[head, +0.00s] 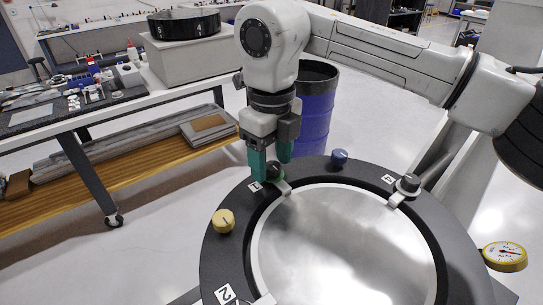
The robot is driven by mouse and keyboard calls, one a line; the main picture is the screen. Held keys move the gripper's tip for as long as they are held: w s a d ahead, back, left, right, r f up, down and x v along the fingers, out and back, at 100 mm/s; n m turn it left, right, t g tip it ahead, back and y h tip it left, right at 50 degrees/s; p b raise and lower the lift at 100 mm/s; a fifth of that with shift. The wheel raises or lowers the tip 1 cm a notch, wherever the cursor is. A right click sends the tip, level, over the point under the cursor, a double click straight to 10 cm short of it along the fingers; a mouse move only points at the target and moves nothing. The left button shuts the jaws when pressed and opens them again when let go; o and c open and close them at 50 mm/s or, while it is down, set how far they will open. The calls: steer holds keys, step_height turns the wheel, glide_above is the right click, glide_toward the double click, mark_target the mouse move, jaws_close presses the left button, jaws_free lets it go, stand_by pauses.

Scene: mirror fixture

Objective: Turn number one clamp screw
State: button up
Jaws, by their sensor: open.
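The round mirror (345,245) lies in a dark ring fixture (222,262). A dark clamp screw knob (272,172) stands on the ring's far left side, above a metal clamp tab (276,190). The small label (254,186) beside it seems to read 1. My gripper (271,166) points down at this knob with its green fingers apart. One finger is left of the knob and the other is right of it or behind it. The fingers partly hide the knob, and I cannot tell whether they touch it.
A yellow knob (223,221), a blue knob (339,157) and another dark clamp knob (409,184) stand on the ring. A label 2 (225,294) is at the near left. A yellow dial gauge (505,255) sits at the right. A blue barrel (316,112) stands behind.

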mark_target(271, 164)
step_height(271, 164, up, 11)
steer(key=b, duration=0.2)
stand_by(0.3)
steer(key=shift+f, duration=0.1)
